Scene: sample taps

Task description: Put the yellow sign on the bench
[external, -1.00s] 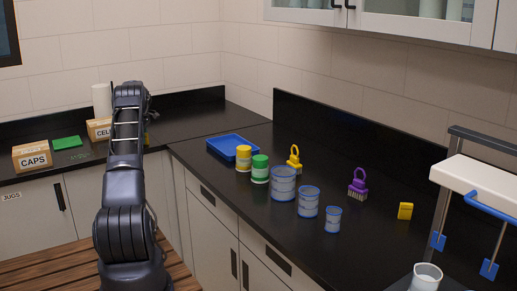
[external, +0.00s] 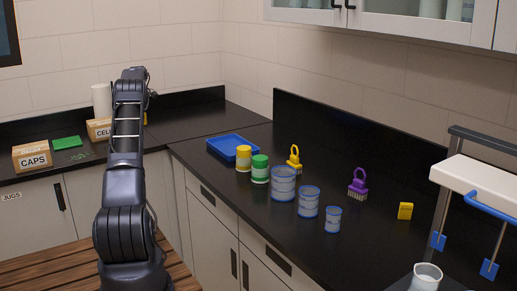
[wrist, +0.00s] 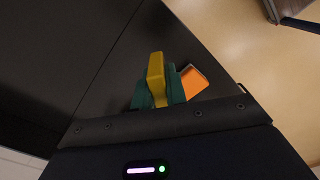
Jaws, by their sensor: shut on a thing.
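My gripper (wrist: 157,88) is shut on a yellow piece (wrist: 155,66), which looks like the yellow sign. It stands upright between the dark green fingertips in the wrist view, its lower part hidden by them. An orange block (wrist: 196,82) shows just right of the fingers; I cannot tell whether it touches them. In the external view my arm hides the gripper, and only a small yellow-orange patch (external: 145,118) shows beside the arm. The black bench (external: 370,250) runs along the right, with another black counter (external: 185,120) at the back.
On the bench are a blue tray (external: 232,146), a yellow jar (external: 243,160), a green jar (external: 260,170), several blue-rimmed cans (external: 308,202), yellow (external: 294,165) and purple (external: 358,188) brushes, and a small yellow block (external: 405,211). A CAPS box (external: 33,160) stands left.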

